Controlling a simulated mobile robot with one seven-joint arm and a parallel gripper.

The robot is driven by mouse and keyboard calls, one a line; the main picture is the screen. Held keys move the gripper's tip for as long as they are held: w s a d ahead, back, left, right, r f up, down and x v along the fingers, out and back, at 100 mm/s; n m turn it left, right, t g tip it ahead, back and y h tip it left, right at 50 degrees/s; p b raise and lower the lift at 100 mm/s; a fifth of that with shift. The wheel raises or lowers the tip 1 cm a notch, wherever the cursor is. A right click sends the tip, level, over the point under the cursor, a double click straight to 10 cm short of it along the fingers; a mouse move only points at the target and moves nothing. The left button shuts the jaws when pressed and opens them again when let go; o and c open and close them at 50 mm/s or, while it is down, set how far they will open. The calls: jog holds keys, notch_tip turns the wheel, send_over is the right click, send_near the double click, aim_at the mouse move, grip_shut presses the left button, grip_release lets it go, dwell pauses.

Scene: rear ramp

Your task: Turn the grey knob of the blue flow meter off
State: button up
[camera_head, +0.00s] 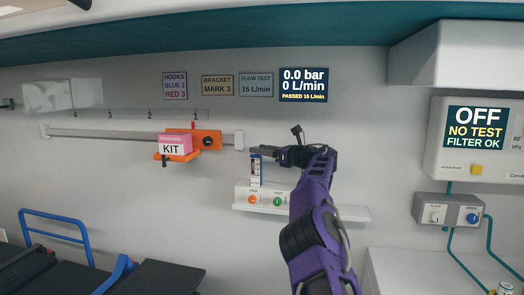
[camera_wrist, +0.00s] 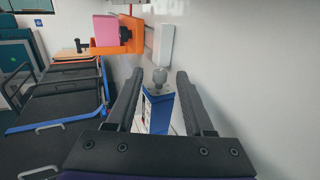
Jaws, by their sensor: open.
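The blue flow meter (camera_head: 256,172) is upright on the wall in the head view, above a small white shelf. In the wrist view its blue and white body (camera_wrist: 157,110) lies between my fingers, with the round grey knob (camera_wrist: 160,75) at its end. My gripper (camera_wrist: 160,73) is open, one finger on each side of the knob, with a visible gap on both sides. In the head view my gripper (camera_head: 262,151) reaches left to the meter's top and hides the knob. The wall display (camera_head: 303,85) reads 0.0 bar, 0 L/min, PASSED 15 L/min.
A shelf (camera_head: 345,213) below carries a box (camera_head: 263,196) with orange and green knobs. Left of the meter, a pink KIT box (camera_head: 175,144) sits on an orange bracket (camera_head: 208,140) on a wall rail (camera_head: 95,134). A control box (camera_head: 448,211) is at right.

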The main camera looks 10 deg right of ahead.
jog(key=b+v, duration=0.3)
jog(key=v, duration=1.4)
jog(key=shift+d, duration=0.2)
jog(key=shift+s, duration=0.1)
